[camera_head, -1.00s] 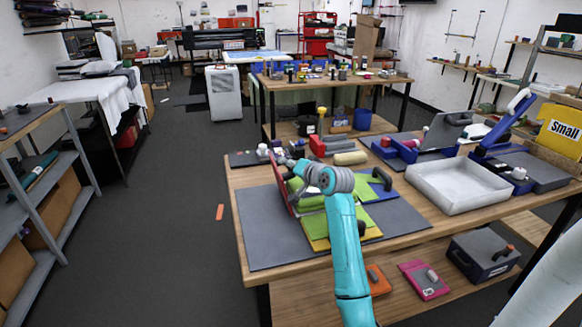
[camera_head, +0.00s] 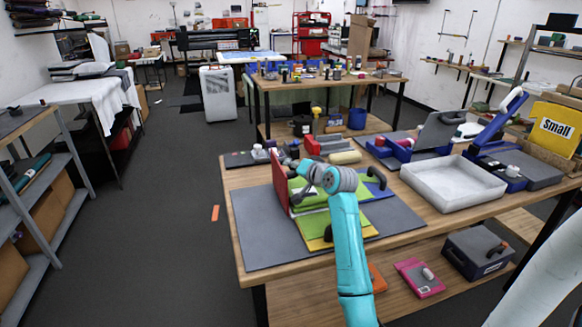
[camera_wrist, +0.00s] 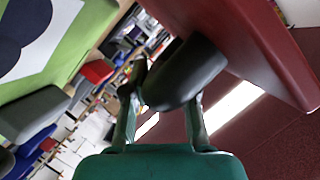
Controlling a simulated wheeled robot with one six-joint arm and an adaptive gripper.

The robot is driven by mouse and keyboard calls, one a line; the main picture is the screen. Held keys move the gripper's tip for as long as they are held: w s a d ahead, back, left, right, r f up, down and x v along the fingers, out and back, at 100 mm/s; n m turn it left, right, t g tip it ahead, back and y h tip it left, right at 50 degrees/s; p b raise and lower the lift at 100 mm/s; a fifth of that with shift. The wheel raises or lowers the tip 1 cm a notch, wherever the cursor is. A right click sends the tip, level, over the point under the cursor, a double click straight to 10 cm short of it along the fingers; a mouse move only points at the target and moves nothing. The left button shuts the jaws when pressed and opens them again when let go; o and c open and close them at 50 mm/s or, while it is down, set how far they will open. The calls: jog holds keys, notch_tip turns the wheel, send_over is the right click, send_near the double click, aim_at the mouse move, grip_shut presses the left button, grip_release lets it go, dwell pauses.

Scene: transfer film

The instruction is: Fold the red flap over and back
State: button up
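The red flap (camera_head: 280,182) stands nearly upright at the left edge of the stacked green and yellow panels in the head view. In the wrist view the red flap (camera_wrist: 265,45) fills the upper right, with a black rounded handle (camera_wrist: 188,75) on it. My gripper (camera_wrist: 150,88) has its fingers around this handle and appears shut on it; the contact is partly hidden. A green panel (camera_wrist: 75,25) with a white patch and dark round shapes shows at the upper left of the wrist view. My arm hides part of the panels in the head view.
A grey mat (camera_head: 262,240) lies under the panels on the wooden table. A blue panel and black handle (camera_head: 376,178) are to the right. A white tray (camera_head: 452,184) stands farther right. Blue-and-grey devices and tools line the back. The mat's front left is clear.

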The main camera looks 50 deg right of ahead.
jog(key=o, duration=0.4)
jog(key=v, duration=1.2)
jog(key=shift+f, duration=0.15)
